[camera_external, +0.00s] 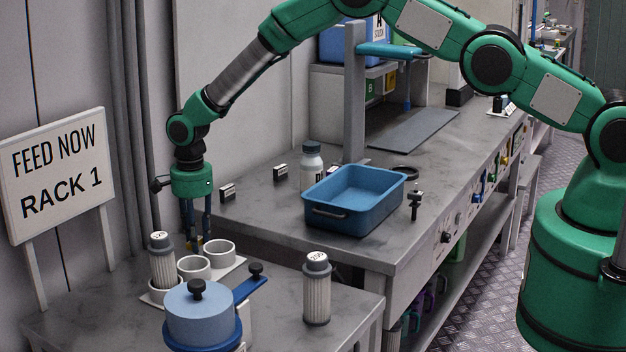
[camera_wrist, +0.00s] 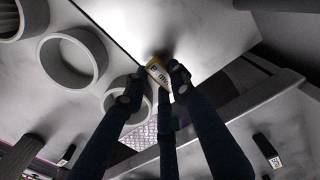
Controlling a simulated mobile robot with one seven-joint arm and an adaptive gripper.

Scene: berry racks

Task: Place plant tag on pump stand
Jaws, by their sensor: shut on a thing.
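The plant tag (camera_wrist: 158,73) is a small white and yellow card with dark lettering, tilted between the fingertips of my gripper (camera_wrist: 155,85) in the wrist view. In the external view my gripper (camera_external: 196,240) points down at the back of the near table, by the grey ring cups, and is shut on the tag; only a yellow speck shows there. I cannot tell for sure which thing is the pump stand. A blue round unit (camera_external: 200,318) with a black knob and a blue arm stands in front of the cups, close to my gripper.
Grey ring cups (camera_external: 220,253) sit on a white plate; one holds a ribbed cylinder (camera_external: 161,262). A second cylinder (camera_external: 317,290) stands at the right. A sign (camera_external: 58,175) reads "FEED NOW RACK 1". A blue tub (camera_external: 355,222) and a bottle (camera_external: 312,163) stand on the farther bench.

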